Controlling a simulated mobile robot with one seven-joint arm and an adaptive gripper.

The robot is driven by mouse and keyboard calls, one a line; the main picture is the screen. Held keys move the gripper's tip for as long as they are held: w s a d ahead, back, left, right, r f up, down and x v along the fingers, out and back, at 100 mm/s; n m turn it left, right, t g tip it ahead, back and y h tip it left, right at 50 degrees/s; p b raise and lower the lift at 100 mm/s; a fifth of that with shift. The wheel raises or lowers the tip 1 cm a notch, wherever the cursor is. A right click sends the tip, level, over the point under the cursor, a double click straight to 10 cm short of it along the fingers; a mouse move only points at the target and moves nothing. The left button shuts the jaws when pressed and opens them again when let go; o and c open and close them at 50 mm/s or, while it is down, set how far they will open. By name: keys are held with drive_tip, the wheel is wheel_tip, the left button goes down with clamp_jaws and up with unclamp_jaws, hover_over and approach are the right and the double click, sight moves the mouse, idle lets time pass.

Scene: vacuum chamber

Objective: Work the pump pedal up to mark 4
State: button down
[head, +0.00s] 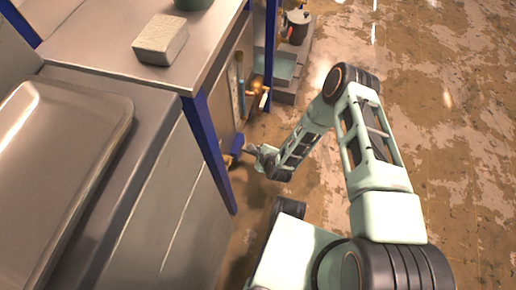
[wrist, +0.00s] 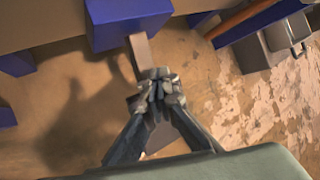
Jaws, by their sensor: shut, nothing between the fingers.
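My gripper (head: 257,152) is low beside the blue-legged bench in the head view, with its fingers together. In the wrist view my gripper (wrist: 158,84) is shut and empty over the outer part of a grey lever (wrist: 141,52), which looks like the pump pedal. The lever comes out of a blue block (wrist: 125,20); the block also shows in the head view (head: 237,143). The fingers hide the lever's end, and I cannot tell whether they touch it. A narrow upright strip (head: 241,98), perhaps the mark scale, is on the bench side; its marks are too small to read.
Brass-coloured fittings (head: 259,96) are beside the strip. A grey block (head: 161,40) lies on the bench top (head: 95,45). A metal pot (head: 298,27) stands farther back. The worn brown floor (head: 460,120) is open to the right.

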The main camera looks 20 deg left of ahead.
drive_tip(key=shift+d, duration=0.35)
drive_tip(key=shift+a+r+p, duration=0.1)
drive_tip(key=shift+r+p, duration=1.1)
drive_tip(key=shift+r, duration=0.25)
drive_tip(key=shift+a+r, duration=0.2)
drive_tip(key=shift+r, duration=0.3)
drive_tip(key=shift+a+r+p, duration=0.1)
drive_tip(key=shift+r+p, duration=0.1)
drive_tip(key=shift+p, duration=0.15)
drive_tip(key=r+p, duration=0.2)
drive_tip(key=r, duration=0.1)
drive_tip(key=r+p, duration=0.1)
drive_tip(key=shift+a+r, duration=0.25)
drive_tip(key=shift+r, duration=0.1)
